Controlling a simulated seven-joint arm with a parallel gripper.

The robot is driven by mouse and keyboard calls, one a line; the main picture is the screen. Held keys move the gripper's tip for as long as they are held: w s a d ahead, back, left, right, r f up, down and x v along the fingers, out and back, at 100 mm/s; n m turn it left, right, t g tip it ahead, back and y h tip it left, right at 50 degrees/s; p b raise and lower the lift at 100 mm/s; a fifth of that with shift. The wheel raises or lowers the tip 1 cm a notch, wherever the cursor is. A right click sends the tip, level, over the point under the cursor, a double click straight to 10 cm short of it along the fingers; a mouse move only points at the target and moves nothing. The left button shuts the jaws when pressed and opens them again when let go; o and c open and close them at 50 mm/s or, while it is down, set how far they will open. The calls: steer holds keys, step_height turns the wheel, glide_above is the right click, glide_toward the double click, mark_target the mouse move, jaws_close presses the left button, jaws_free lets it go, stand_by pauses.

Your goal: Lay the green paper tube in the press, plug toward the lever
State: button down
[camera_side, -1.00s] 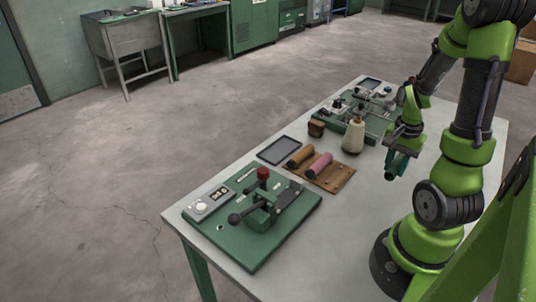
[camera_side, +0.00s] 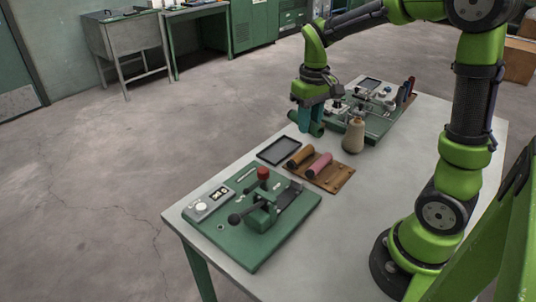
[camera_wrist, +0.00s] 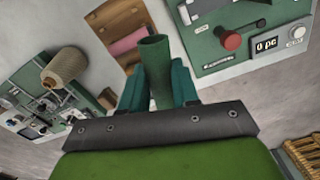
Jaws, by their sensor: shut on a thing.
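My gripper (camera_side: 309,118) is shut on the green paper tube (camera_wrist: 157,75), with a teal finger on each side of it. In the wrist view one round, hollow-looking end of the tube points away from me; I cannot make out the plug. In the side view the tube is a small dark green shape low between the fingers, above the table's far-left edge. The press (camera_side: 232,241) is a green plate at the table's near end. It has a dark lever with a black ball (camera_side: 234,219), and a red knob (camera_side: 263,173). The press also shows at upper right in the wrist view (camera_wrist: 205,52).
A wooden rack (camera_side: 338,180) holds a brown and a pink tube. A dark tray (camera_side: 279,150) lies beside it. A cream yarn cone (camera_side: 353,136) stands behind the rack. A second green-based machine (camera_side: 378,128) stands at the back.

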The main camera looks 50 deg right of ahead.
steer(key=w+a+r+n, duration=0.2)
steer(key=w+a+n, duration=0.1)
steer(key=a, duration=0.5)
steer(key=s+a+f+n+g, duration=0.1)
steer(key=s+f+n, duration=0.4)
steer(key=s+n, duration=0.4)
steer(key=s+a+f+n+g, duration=0.1)
steer(key=s+f+n, duration=0.5)
steer(key=s, duration=0.5)
steer(key=w+n, duration=0.1)
steer(key=w, duration=0.4)
steer(key=w+n, duration=0.1)
steer(key=w, duration=0.4)
steer(key=w+n, duration=0.1)
steer(key=w, duration=0.4)
steer(key=shift+w+a+f, duration=0.1)
steer(key=shift+w+f, duration=0.2)
steer(key=shift+w, duration=0.05)
steer(key=shift+w+f, duration=0.15)
steer(key=shift+f, duration=0.75)
steer(key=shift+w+f, duration=0.15)
steer(key=shift+f, duration=0.75)
steer(key=shift+f, duration=0.2)
